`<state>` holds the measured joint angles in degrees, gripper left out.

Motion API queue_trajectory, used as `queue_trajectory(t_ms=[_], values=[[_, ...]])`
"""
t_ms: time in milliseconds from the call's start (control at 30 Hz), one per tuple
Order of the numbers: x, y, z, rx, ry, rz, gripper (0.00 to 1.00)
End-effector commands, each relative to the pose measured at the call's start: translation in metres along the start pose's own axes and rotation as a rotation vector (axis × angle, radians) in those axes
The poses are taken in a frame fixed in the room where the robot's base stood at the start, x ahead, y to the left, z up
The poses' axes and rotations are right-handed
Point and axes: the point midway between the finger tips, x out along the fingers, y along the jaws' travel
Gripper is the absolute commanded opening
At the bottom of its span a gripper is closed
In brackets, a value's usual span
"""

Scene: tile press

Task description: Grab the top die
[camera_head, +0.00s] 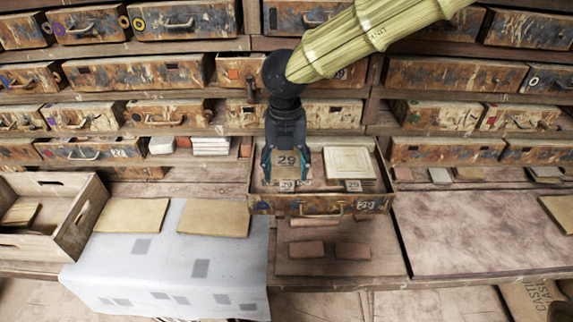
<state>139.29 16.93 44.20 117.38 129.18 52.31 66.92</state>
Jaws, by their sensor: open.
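An open drawer (320,205) holds two die-like pieces. The left piece (288,159) is dark on top and marked 29; the right piece (349,163) is a pale square plate with a raised square outline. I cannot tell by look alone which is the top die. My gripper (286,172) points down over the left piece, its teal-edged fingers open and spread to either side of it. Contact with it cannot be made out. The gripper body hides the back of this piece.
Drawer walls surround both pieces, and small 29 tags (353,186) show near the front. Shelves of closed drawers (140,75) stand behind. A wooden crate (85,215), a white cloth (165,265) and tan boards (213,218) lie left.

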Motion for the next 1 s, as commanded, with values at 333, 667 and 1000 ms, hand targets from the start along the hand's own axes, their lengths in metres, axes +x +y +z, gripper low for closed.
queue_trajectory(t_ms=[333,667,1000], values=[[0.023,0.001,0.000,-0.004,0.002,-0.002,0.61],[0.062,-0.001,0.002,-0.004,0.001,-0.001,0.61],[0.070,-0.001,0.003,-0.005,-0.001,0.001,0.61]])
